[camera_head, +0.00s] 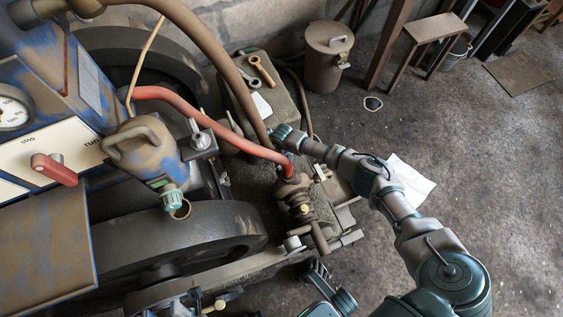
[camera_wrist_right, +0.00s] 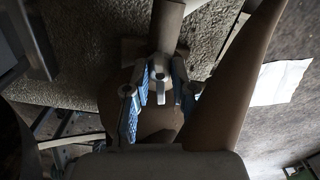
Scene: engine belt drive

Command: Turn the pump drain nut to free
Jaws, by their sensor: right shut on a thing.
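My right arm reaches in from the lower right of the head view. Its gripper (camera_head: 283,134) is beside the pump, where the red hose and a brown pipe partly cover it. In the right wrist view the blue-padded fingers (camera_wrist_right: 161,76) are on both sides of a small grey nut (camera_wrist_right: 160,85) on a brown pump body (camera_wrist_right: 155,122), shut on it. The nut itself cannot be made out in the head view. A dark gripper (camera_head: 318,271) at the bottom of the head view appears to be my left one, and its finger opening is unclear.
The red hose (camera_head: 215,122) and brown pipe (camera_head: 195,35) run close to the right gripper. A large flywheel (camera_head: 165,245) and a red stop lever (camera_head: 55,169) are at left.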

